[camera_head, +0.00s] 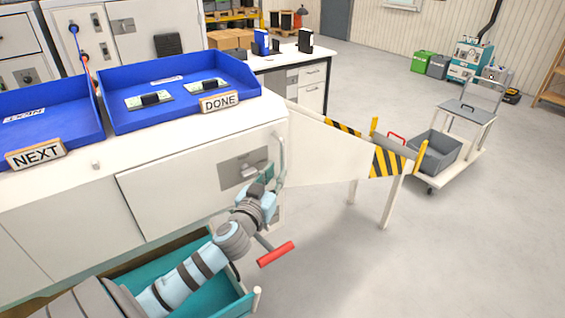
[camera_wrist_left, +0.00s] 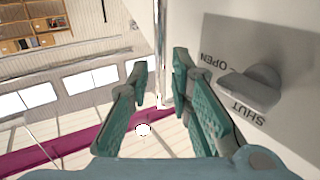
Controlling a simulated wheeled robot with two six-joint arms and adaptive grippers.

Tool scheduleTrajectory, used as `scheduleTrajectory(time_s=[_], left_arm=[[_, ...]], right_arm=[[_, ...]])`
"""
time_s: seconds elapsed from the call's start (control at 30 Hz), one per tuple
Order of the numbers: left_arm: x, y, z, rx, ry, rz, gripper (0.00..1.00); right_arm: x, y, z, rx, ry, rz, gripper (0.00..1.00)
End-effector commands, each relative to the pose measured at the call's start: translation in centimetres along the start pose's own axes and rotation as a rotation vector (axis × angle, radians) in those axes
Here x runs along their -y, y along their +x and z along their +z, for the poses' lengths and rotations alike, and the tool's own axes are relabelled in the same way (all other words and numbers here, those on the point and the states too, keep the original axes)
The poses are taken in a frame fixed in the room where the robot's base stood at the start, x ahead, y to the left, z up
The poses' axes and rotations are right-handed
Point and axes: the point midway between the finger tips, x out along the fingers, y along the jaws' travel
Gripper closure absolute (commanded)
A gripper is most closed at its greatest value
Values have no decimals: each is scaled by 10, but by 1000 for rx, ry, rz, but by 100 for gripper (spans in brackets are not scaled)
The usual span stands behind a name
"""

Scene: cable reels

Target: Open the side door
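The white side door (camera_head: 165,190) is a flat panel in the cabinet front and looks flush with it. Near its right end is a grey latch plate (camera_head: 232,171) with a lever. In the left wrist view the plate (camera_wrist_left: 224,32) reads OPEN and SHUT, and the grey lever (camera_wrist_left: 252,90) stands out near these words; its exact setting is hard to tell. A pale upright bar handle (camera_head: 281,158) is right of the plate. My left gripper (camera_head: 272,178) is at this handle. In the wrist view its teal fingers (camera_wrist_left: 162,75) stand apart on both sides of the bar (camera_wrist_left: 161,40), with visible gaps. My right gripper is not in view.
Blue trays (camera_head: 178,122) with NEXT and DONE signs stand on the cabinet top. A red grip (camera_head: 276,253) on a dark rod is below my left gripper. A teal drawer (camera_head: 205,290) stands open below.

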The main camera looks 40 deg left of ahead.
Motion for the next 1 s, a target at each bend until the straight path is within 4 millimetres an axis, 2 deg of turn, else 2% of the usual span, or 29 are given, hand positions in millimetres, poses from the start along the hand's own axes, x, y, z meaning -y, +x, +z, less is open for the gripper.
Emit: scheduleTrajectory(time_s=[0.1,0.3,0.6,0.63,0.73,0.77,1.0], left_arm=[[0,28,-2,0,-3,-2,80],[0,52,0,2,0,-1,80],[0,57,1,2,0,0,80],[0,57,1,2,0,0,82],[0,57,1,2,0,0,98],[0,57,1,2,0,-1,100],[0,56,1,2,0,-1,100]], right_arm=[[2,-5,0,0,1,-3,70],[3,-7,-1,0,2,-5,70],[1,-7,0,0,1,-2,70],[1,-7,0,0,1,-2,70],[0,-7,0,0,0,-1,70],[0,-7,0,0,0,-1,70],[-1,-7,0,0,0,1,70]])
